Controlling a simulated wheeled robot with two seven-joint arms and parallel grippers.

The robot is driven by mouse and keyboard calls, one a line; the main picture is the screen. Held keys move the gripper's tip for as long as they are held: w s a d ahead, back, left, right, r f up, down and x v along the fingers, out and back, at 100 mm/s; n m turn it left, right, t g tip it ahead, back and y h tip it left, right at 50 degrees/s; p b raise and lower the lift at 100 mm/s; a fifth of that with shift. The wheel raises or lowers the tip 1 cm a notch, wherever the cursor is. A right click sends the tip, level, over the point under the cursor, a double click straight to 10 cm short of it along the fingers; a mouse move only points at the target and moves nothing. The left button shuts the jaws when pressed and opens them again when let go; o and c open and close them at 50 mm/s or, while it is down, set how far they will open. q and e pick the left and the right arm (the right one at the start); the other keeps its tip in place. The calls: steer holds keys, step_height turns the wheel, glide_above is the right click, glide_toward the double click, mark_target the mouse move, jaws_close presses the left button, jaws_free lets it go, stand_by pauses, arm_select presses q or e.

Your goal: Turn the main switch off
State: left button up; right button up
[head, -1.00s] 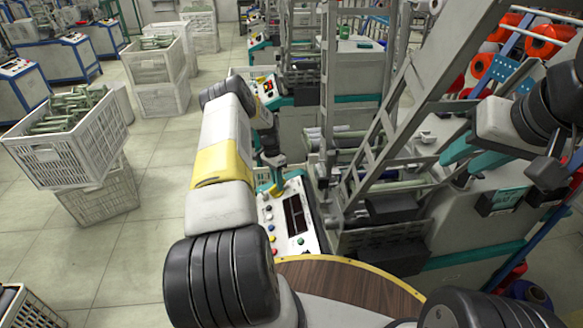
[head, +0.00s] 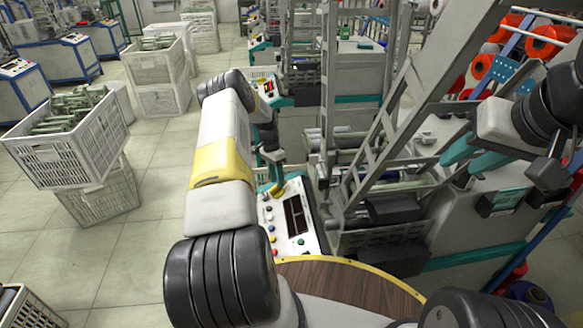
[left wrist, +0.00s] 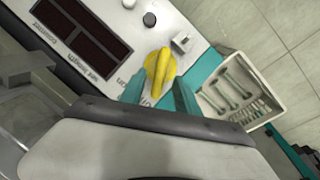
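The main switch is a yellow knob on the light control panel. In the left wrist view the knob (left wrist: 158,72) lies just past and between the teal fingertips of my left gripper (left wrist: 158,90). The fingers stand apart, one on each side; whether they touch the knob is not clear. In the head view my left gripper (head: 272,178) reaches down to the upper left of the control panel (head: 287,218), and the yellow knob (head: 278,191) shows beside it. My right gripper (head: 478,155), with teal fingers, is apart from the panel, over the machine at the right; its finger gap is unclear.
The panel also carries small buttons and a dark display (left wrist: 82,30). In the left wrist view a light crate of green bobbins (left wrist: 235,92) lies beyond the panel. Crates of bobbins (head: 68,150) stand at the left. A machine frame (head: 375,130) rises right of the panel.

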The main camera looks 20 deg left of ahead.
arm_select(q)
steer(key=shift+v, duration=2.65)
steer(key=s+d+r+n+t, duration=0.1)
steer(key=s+d+r, duration=0.25)
steer(key=r, duration=0.75)
steer(key=s+d+r+n+t+y, duration=0.1)
steer(key=s+d+r, duration=0.25)
steer(key=r, duration=0.65)
steer(key=s+d+r+t, duration=0.15)
steer(key=d+r, duration=0.25)
steer(key=r, duration=0.7)
steer(key=s+d+r+n+t, duration=0.1)
steer(key=s+d+r, duration=0.1)
steer(key=s+r, duration=0.3)
steer(key=s+d+r+n+t, duration=0.1)
steer(key=s+d+r, duration=0.15)
steer(key=s, duration=0.45)
steer(key=s+d+n+t+h, duration=0.1)
steer(key=s+d+n+t, duration=0.1)
steer(key=s, duration=1.3)
steer(key=shift+d+n, duration=0.3)
steer(key=shift+d, duration=0.2)
steer(key=shift+s, duration=0.1)
